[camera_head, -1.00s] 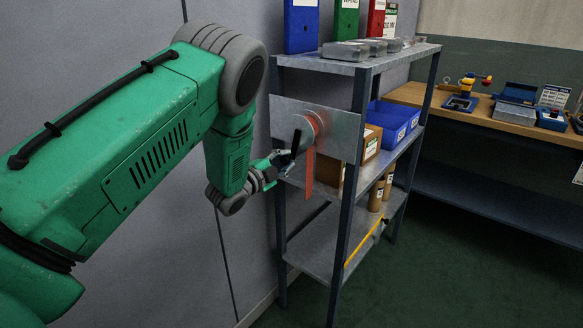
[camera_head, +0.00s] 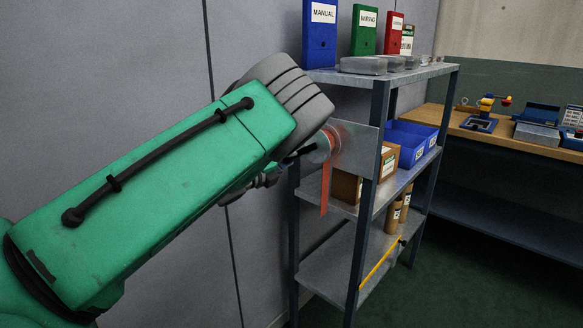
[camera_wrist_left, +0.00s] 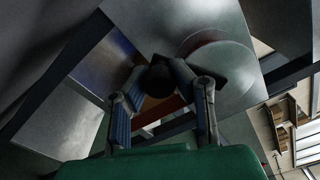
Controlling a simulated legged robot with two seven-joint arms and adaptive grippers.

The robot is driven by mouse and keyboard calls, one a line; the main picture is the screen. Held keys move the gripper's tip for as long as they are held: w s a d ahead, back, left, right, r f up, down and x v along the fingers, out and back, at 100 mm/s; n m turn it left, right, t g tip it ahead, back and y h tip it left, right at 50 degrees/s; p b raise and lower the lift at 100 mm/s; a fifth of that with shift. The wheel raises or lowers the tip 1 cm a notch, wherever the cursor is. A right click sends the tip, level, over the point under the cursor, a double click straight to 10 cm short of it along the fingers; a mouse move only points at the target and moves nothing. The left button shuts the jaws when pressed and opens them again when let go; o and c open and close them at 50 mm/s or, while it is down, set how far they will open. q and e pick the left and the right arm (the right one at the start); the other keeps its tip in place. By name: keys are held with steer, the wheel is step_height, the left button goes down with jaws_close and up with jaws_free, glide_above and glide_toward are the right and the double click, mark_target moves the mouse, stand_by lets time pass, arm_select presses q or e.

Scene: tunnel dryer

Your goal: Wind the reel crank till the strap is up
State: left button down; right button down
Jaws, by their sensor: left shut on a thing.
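The reel (camera_head: 318,148), a grey disc with an orange-red rim, is on a metal plate (camera_head: 357,145) on the shelf's front. Its orange-red strap (camera_head: 325,188) hangs down below the plate. The black crank handle (camera_head: 298,153) sticks out left of the reel. My right gripper is in neither view.
The grey shelf unit (camera_head: 425,72) holds binders and clear boxes on top, and blue bins (camera_head: 412,138), cardboard boxes and brown tubes lower down. A yellow rod (camera_head: 378,268) is at the lower shelf. A wooden workbench (camera_head: 510,138) stands at right. Green floor in front looks clear.

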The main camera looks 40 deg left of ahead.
arm_select(q)
steer(key=shift+a+r+m, duration=0.15)
steer(key=shift+a+m, duration=0.1)
steer(key=shift+m, duration=0.15)
steer(key=c, duration=1.3)
jaws_free()
steer(key=shift+s+r, duration=0.1)
steer(key=shift+r, duration=0.05)
steer(key=s+a, duration=0.1)
steer(key=s, duration=1.1)
